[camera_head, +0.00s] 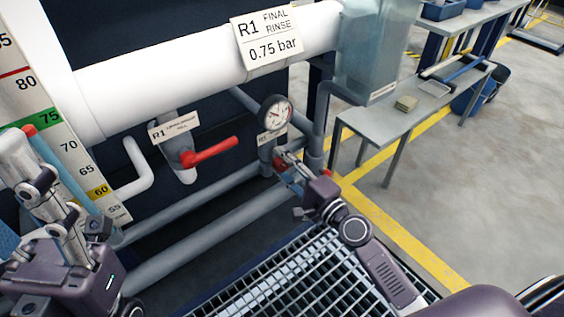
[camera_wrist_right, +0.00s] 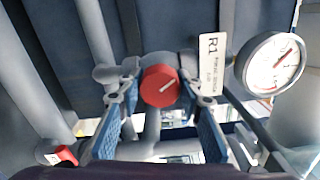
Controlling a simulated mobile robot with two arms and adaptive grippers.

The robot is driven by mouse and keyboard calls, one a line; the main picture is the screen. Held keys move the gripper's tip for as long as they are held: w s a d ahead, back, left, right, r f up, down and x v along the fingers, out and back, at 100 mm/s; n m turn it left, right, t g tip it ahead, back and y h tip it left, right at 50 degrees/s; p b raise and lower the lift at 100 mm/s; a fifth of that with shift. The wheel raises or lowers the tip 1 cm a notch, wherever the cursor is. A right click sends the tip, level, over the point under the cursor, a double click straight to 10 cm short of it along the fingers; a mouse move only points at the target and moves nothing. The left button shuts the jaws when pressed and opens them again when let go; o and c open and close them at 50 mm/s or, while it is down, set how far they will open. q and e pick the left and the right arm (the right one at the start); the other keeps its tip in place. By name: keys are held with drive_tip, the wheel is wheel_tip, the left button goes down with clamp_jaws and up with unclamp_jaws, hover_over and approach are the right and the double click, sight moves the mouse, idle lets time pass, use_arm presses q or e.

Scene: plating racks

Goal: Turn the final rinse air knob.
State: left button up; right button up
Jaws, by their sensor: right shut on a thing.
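A round pressure gauge (camera_head: 276,112) sits just above the knob. A red lever valve (camera_head: 208,152) is to its left. The thick white pipe (camera_head: 200,62) carries a "0.75 bar" sign (camera_head: 268,40). Metal grating (camera_head: 290,280) lies below. A grey bench (camera_head: 410,115) stands right.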

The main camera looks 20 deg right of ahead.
drive_tip(key=shift+d, duration=0.1)
idle(0.3)
drive_tip(key=o, duration=1.2)
drive_tip(key=shift+c, duration=0.2)
drive_tip(key=shift+s, duration=0.1)
drive_tip(key=v, duration=1.1)
drive_tip(key=shift+s, duration=0.4)
drive_tip(key=shift+d, duration=0.15)
